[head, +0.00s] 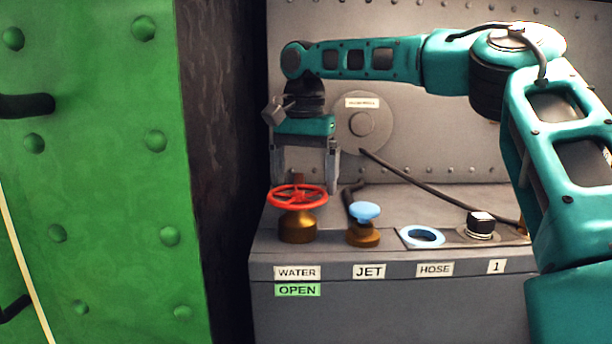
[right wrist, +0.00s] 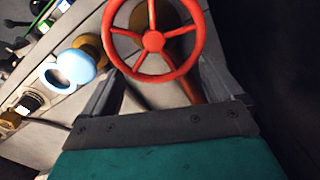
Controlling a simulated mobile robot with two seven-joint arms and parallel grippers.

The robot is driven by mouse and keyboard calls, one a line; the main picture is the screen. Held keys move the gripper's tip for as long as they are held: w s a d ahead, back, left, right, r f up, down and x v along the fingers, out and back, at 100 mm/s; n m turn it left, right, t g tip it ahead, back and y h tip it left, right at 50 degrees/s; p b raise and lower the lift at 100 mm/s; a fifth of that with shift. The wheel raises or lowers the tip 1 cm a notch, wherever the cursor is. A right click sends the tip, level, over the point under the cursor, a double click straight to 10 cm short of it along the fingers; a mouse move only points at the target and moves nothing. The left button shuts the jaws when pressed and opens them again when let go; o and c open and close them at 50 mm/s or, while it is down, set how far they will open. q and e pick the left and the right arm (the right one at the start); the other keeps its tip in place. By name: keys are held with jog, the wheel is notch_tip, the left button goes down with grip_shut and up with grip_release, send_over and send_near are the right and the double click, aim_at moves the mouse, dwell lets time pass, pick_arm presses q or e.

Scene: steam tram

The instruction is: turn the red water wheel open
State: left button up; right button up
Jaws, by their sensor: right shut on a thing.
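The red water wheel (head: 297,197) sits level on a brass valve body (head: 297,228) at the left of the grey console. Below it are a WATER label (head: 297,272) and a green OPEN label (head: 297,290). My right gripper (head: 306,187) points down at the wheel from behind, with its fingers spread wide at the wheel's two sides. In the right wrist view the spoked wheel (right wrist: 153,41) lies between the fingertips, and the jaws are shut on it. The exact contact is hard to see. My left gripper is not in view.
Right of the wheel are a blue JET knob (head: 365,212), a blue HOSE ring (head: 422,237) and a black-and-white knob (head: 480,222). A dark rod (head: 440,190) slants behind them. A green riveted wall (head: 90,170) stands close on the left.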

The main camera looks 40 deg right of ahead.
dwell(0.3)
jog(key=o, duration=0.7)
jog(key=shift+r, duration=0.2)
notch_tip(320, 180, up, 13)
jog(key=shift+f, duration=0.2)
jog(key=shift+a, duration=0.1)
